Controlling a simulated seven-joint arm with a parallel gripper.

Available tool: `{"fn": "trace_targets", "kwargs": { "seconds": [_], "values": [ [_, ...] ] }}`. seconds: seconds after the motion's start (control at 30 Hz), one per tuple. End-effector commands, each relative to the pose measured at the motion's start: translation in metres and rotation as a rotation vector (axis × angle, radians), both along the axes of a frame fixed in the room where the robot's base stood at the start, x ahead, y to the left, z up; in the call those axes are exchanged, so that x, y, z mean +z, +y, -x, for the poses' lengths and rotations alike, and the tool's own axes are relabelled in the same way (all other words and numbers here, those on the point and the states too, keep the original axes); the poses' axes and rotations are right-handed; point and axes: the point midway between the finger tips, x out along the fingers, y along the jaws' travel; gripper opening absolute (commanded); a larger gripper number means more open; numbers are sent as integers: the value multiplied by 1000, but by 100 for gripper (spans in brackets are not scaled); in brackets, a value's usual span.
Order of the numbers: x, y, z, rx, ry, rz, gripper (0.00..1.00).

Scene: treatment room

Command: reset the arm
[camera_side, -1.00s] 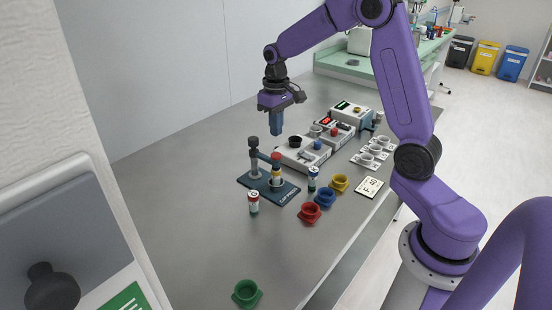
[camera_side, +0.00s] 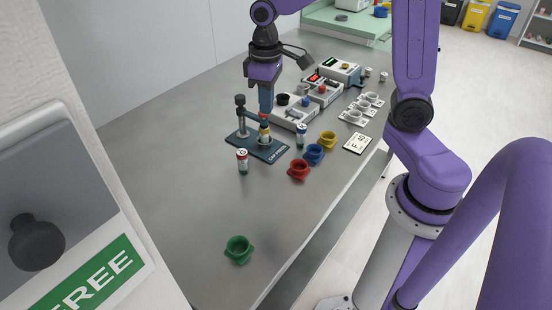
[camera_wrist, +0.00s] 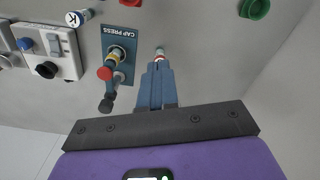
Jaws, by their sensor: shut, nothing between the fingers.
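My gripper (camera_side: 265,111) points straight down, its blue-grey fingers shut with nothing between them. In the side view the fingertips overlap the red top of the cap press stand (camera_side: 263,120); I cannot tell whether they touch. In the wrist view the shut fingers (camera_wrist: 159,68) lie to the right of the cap press plate (camera_wrist: 118,36) and point at a small vial with a red end (camera_wrist: 160,52). Parts of the arm links are purple.
The cap press base (camera_side: 258,149) is dark blue. A red-and-white vial (camera_side: 242,161) and a blue-and-white vial (camera_side: 301,136) stand beside it. Red (camera_side: 299,171), blue (camera_side: 314,155), yellow (camera_side: 327,140) and green (camera_side: 238,250) cups stand near the front edge. Devices (camera_side: 296,113) stand behind; the left tabletop is clear.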

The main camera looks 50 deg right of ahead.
Motion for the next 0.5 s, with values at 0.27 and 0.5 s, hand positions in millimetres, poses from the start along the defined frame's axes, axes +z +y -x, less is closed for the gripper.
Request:
{"fn": "trace_targets", "kwargs": {
  "seconds": [0.27,0.5],
  "values": [
    [4,36,90,280,-8,-5,0],
    [1,39,166,516,-12,-9,0]
  ]
}}
